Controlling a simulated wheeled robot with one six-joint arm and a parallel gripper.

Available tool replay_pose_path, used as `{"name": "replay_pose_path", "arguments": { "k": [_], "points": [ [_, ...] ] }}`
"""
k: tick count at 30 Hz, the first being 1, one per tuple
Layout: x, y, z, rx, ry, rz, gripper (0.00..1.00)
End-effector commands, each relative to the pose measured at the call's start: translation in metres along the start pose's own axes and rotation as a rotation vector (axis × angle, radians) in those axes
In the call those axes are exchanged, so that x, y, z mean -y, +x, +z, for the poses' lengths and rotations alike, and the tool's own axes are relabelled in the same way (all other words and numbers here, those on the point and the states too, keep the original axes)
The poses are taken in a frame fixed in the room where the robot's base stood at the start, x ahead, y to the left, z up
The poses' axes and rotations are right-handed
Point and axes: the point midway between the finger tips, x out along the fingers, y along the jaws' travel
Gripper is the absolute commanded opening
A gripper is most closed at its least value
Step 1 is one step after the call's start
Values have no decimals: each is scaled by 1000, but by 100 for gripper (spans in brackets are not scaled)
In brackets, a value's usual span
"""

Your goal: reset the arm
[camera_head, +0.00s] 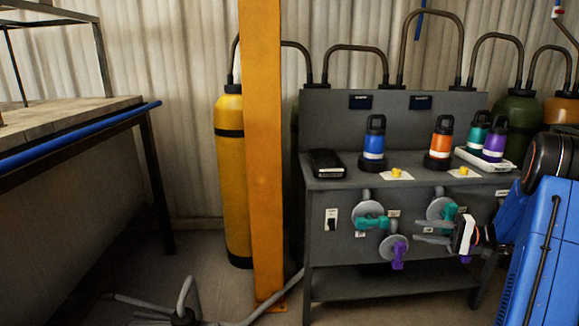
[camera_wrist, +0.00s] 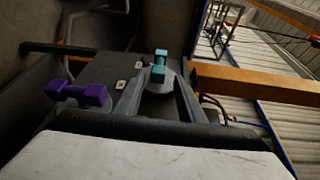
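My gripper (camera_head: 418,235) is at the right in the head view, in front of the grey bench's front panel. Its two grey fingers are spread apart in the wrist view (camera_wrist: 160,84), with nothing visibly held. A teal valve handle (camera_wrist: 160,66) shows between and beyond the fingertips there; I cannot tell whether they touch its round plate. A purple handle (camera_wrist: 78,93) is left of the fingers. In the head view the panel bears a left teal handle (camera_head: 371,222), a right teal handle (camera_head: 447,211) partly near my gripper, and a purple handle (camera_head: 398,252).
The grey bench (camera_head: 400,284) carries blue (camera_head: 374,143), orange (camera_head: 441,141) and other bottles, and a black box (camera_head: 327,163). An orange post (camera_head: 262,150) and a yellow cylinder (camera_head: 231,175) stand left of it. A wooden-topped table (camera_head: 70,125) is far left.

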Motion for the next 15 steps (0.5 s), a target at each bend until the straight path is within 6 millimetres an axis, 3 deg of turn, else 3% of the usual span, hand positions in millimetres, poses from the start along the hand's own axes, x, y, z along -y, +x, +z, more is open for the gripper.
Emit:
{"name": "replay_pose_path", "arguments": {
  "k": [6,15],
  "points": [
    [31,53,52,107,28,172,36],
    [56,105,133,212,43,429,36]
  ]
}}
